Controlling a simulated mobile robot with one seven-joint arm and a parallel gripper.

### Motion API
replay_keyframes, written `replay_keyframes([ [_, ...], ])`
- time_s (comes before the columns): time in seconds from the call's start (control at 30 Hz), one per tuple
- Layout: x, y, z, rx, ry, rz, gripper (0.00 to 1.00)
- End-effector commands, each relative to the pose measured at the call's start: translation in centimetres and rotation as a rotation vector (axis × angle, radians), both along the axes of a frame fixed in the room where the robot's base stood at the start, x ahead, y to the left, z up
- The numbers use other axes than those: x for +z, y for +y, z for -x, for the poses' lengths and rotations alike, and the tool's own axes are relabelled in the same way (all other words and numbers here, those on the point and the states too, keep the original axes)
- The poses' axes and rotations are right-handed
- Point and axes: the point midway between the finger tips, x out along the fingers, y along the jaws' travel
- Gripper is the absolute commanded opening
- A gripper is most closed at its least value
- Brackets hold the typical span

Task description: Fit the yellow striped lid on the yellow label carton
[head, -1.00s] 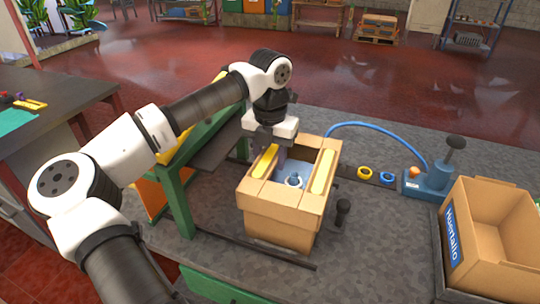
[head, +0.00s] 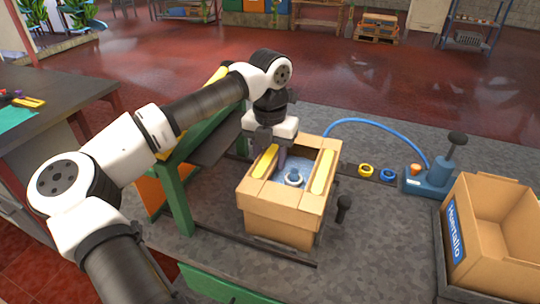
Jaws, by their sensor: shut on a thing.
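A brown cardboard piece with yellow stripes (head: 323,172) along its left and right top edges, apparently the yellow striped lid, sits around the top of a carton (head: 285,232) at the middle of the bench. Its top has an open window, with a bluish surface and a round knob-like part inside. The lower carton body shows a little below it. I cannot see a yellow label on the visible faces. My gripper (head: 272,148) points down at the far left edge and is shut on the lid there. One finger shows inside the window; the exact contact is hidden.
An open carton with a blue label (head: 453,230) stands at the right. A green frame (head: 178,195) stands close on the left. The front bench is mostly clear.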

Motion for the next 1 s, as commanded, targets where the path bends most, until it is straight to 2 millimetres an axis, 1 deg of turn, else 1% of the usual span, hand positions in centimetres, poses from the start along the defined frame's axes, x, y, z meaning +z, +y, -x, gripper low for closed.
replay_keyframes([
  [0.2, -0.05, 0.0, 0.0, 0.0, 0.0, 0.0, 0.25],
  [0.23, -0.03, 0.0, 0.0, 0.0, 0.0, 0.0, 0.44],
  [0.4, -0.03, 0.0, 0.0, 0.0, 0.0, 0.0, 0.66],
  [0.6, -0.02, 0.0, 0.0, 0.0, 0.0, 0.0, 0.67],
  [0.73, -0.04, 0.0, 0.0, 0.0, 0.0, 0.0, 0.84],
  [0.77, -0.03, 0.0, 0.01, 0.0, 0.0, 0.0, 0.85],
  [1.0, -0.04, -0.05, 0.03, -0.001, 0.001, 0.001, 0.85],
])
